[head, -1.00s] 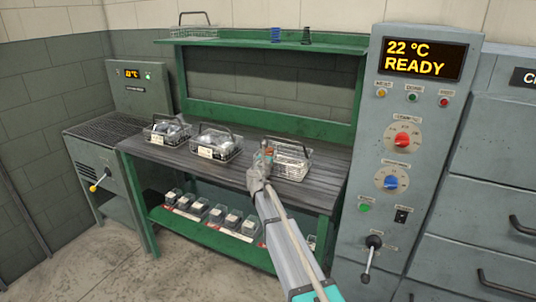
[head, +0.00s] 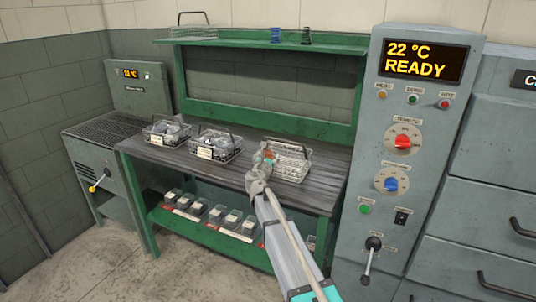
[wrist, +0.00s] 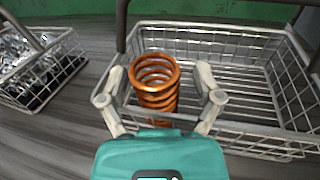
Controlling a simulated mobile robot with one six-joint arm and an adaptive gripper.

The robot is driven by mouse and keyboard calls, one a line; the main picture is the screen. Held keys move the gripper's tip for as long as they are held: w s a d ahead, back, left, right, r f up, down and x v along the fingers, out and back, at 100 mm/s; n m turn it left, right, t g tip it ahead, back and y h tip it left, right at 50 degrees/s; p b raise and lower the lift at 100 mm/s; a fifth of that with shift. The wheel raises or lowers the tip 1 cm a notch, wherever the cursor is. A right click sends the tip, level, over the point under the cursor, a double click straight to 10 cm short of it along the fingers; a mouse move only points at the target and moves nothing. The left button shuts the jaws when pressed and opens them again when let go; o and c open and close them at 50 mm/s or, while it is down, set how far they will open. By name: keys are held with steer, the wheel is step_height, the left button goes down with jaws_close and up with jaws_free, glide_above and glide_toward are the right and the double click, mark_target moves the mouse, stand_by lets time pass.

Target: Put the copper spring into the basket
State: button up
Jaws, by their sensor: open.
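The copper spring (wrist: 155,85) stands roughly upright between the two spread fingers of my gripper (wrist: 158,92) in the wrist view. It appears within the left end of the wire basket (wrist: 225,38); I cannot tell whether its hidden lower end rests on the basket floor. My gripper is open, with a gap at each side of the spring. In the head view my gripper (head: 262,163) is at the left edge of the same basket (head: 292,165), and the spring shows as a small orange patch (head: 268,155).
Two baskets of metal parts stand left on the bench (head: 215,172), the nearer one (head: 216,145) beside my gripper. A green shelf (head: 265,42) runs above the back. A control cabinet (head: 410,170) reading READY stands right. Small boxes line the lower shelf.

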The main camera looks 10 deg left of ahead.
steer(key=s, duration=0.3)
steer(key=s+a, duration=0.1)
steer(key=s, duration=0.6)
steer(key=shift+s+a+r, duration=0.1)
steer(key=shift+s+a, duration=0.1)
steer(key=shift+a, duration=0.05)
